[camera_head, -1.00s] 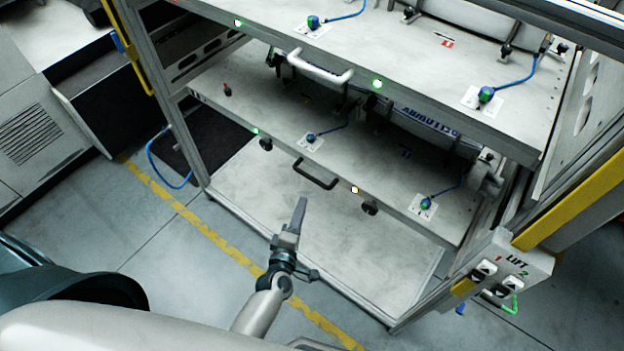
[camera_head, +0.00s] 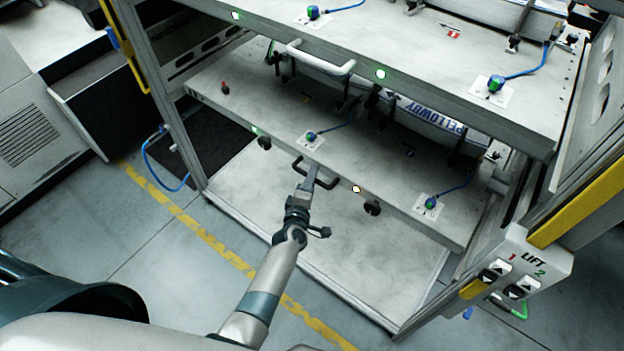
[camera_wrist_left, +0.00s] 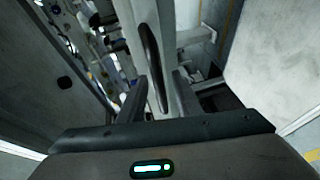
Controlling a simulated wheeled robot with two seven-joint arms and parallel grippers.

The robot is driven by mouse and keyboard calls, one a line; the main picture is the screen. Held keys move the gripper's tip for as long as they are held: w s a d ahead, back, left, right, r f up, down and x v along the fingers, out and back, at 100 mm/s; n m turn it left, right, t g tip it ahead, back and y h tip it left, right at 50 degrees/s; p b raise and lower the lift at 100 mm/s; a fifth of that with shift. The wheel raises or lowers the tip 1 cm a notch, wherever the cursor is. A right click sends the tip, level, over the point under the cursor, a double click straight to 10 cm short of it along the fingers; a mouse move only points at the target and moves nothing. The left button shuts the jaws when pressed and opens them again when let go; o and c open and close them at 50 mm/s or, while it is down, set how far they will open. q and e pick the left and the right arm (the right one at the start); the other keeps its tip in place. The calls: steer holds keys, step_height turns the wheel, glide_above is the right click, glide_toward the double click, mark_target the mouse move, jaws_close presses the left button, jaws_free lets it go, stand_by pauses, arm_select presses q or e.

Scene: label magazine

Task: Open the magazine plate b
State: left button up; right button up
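The lower magazine plate (camera_head: 230,105) is a grey shelf with a black bar handle (camera_head: 302,176) on its front edge. The upper plate (camera_head: 420,85) has a white handle (camera_head: 330,62). I cannot read which plate is b. My left gripper (camera_head: 311,178) is at the black handle, its fingers overlapping it in the head view. In the left wrist view the gripper (camera_wrist_left: 159,80) is open, with the black handle (camera_wrist_left: 152,60) lying between its two fingers. A gap shows beside the handle; contact is unclear. My right gripper is not in view.
A lift control box (camera_head: 515,275) with buttons is on the frame at the right. Black knobs (camera_head: 372,208) stick out of the lower plate's front edge. A pale bottom panel (camera_head: 290,225) lies below. The floor in front, with a yellow line (camera_head: 215,240), is clear.

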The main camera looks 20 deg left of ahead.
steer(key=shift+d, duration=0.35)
arm_select(q)
jaws_close()
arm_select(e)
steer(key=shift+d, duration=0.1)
